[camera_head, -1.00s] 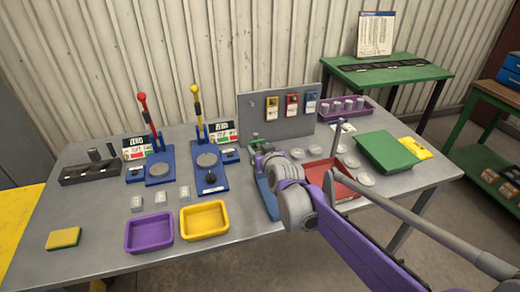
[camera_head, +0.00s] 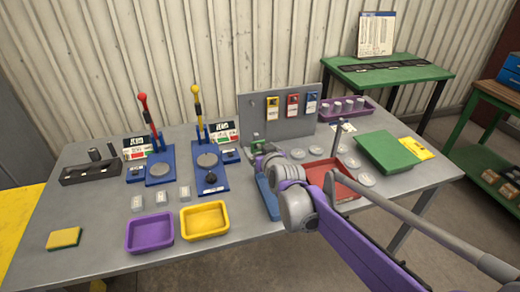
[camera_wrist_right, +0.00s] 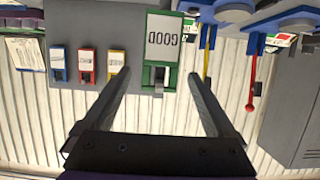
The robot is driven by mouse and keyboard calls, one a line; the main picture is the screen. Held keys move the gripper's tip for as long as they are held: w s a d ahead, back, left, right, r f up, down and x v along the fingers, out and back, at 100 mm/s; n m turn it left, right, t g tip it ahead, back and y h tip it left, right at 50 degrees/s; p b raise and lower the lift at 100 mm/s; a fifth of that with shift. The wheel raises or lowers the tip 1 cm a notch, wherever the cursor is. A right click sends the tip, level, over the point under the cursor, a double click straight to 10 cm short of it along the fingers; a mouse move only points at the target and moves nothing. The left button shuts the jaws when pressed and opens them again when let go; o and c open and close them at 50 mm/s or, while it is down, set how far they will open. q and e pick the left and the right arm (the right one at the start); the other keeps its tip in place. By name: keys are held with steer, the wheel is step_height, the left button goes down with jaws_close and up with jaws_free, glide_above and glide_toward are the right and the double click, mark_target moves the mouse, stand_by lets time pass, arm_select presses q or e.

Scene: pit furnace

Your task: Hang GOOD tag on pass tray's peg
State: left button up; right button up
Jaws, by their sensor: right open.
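The GOOD tag (camera_wrist_right: 163,40), a white card in a green frame, shows upside down in the right wrist view, before the grey board. In the head view a small green patch (camera_head: 256,147) shows beside my right gripper (camera_head: 258,150). My right gripper (camera_wrist_right: 157,85) is open, its two fingers apart on either side of the tag's tab, with no clear contact. A blue tray (camera_head: 268,197) lies partly hidden under my right arm; I cannot tell whether it is the pass tray. Its peg is not clearly visible, so I cannot tell what bears the tag. My left gripper is not in view.
Yellow (camera_head: 272,108), red (camera_head: 292,105) and blue (camera_head: 311,103) tags hang on the grey board (camera_head: 258,104). A red tray (camera_head: 345,188) and green box (camera_head: 388,152) lie to the right. Two lever stands, a purple tray (camera_head: 149,233) and a yellow tray (camera_head: 205,220) stand left.

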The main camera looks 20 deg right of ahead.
steer(key=v, duration=1.1)
steer(key=s+f+g+p, duration=0.3)
steer(key=s+f, duration=0.3)
steer(key=s, duration=0.7)
steer(key=s+f+g+p, duration=0.3)
steer(key=s+f+g, duration=0.2)
steer(key=s, duration=0.8)
steer(key=shift+s+f+g, duration=0.3)
steer(key=shift+f, duration=0.4)
